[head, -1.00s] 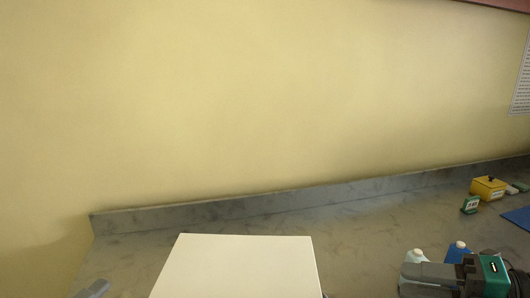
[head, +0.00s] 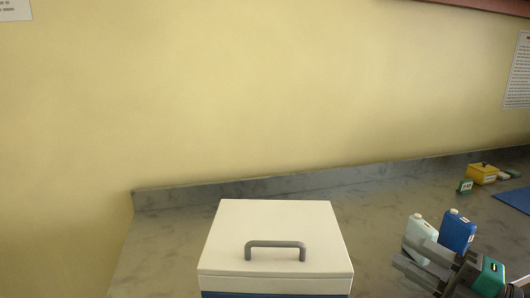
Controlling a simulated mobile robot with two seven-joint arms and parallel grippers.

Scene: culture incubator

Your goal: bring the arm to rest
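My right gripper (head: 402,249) is at the lower right, with its grey fingers pointing left. The fingers are apart, and I see nothing held between them. It is in front of a white bottle (head: 420,226) and a blue bottle (head: 458,229), and hides their lower parts. I cannot tell whether it touches them. My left gripper is out of view.
The grey worktop (head: 180,232) has a raised back edge along the yellow wall. A yellow box (head: 481,175) and a small green-and-white block (head: 465,186) stand at the back right, near a blue mat (head: 516,198). The worktop left of the incubator is clear.

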